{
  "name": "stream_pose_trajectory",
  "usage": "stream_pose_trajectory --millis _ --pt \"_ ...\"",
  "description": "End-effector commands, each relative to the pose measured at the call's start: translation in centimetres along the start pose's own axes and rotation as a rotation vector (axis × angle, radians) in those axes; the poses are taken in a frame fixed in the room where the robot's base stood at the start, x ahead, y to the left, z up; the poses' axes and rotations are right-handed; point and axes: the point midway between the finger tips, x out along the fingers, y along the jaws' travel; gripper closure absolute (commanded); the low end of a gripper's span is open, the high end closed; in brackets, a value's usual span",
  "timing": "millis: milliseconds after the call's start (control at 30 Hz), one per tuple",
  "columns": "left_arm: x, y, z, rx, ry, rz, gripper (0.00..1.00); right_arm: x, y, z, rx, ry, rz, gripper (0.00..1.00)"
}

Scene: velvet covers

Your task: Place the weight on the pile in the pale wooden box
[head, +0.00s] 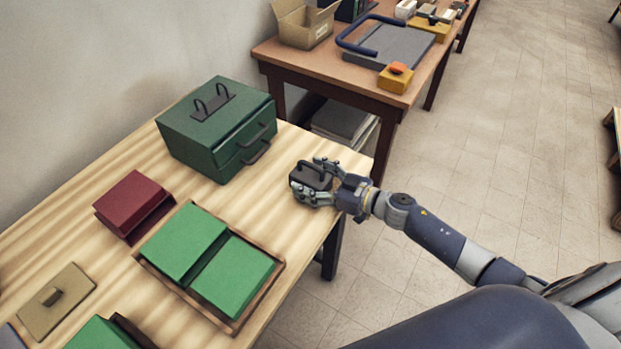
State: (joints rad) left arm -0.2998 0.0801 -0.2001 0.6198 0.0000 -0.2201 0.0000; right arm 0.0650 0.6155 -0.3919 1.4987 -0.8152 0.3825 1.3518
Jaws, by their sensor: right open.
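The weight is a dark grey block with an arched handle (308,172), standing upright near the right edge of the striped wooden table. My right gripper (310,180) reaches in from the right with its fingers spread on either side of the weight; it is open. Whether a finger touches the weight I cannot tell. A shallow wooden box with a brown rim (235,329) lies left of and nearer than the weight, holding two bright green piles (186,243) side by side. I cannot be sure it is the pale box. My left gripper is not in view.
A dark green metal case (217,132) stands behind, left of the weight. Dark red covers (133,203) and a tan knobbed panel (57,299) lie at left. More green covers (100,334) show at the bottom. A brown table (270,52) with tools stands beyond.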

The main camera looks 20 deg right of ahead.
Motion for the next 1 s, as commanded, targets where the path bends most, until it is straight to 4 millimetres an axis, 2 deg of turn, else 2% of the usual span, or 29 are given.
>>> stream_pose_trajectory --millis 267,500,600,1000 --pt "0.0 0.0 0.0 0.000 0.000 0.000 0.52 0.3 0.0 0.1 0.000 -0.001 -0.001 0.27" --pt "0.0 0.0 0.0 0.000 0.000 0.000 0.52 0.2 0.0 0.0 0.000 -0.001 0.000 0.81" --pt "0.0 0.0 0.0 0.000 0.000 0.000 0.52 0.2 0.0 0.0 0.000 -0.001 0.000 1.00" --pt "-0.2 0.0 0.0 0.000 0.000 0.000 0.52 0.3 0.1 -0.9 -0.004 0.009 0.000 1.00"
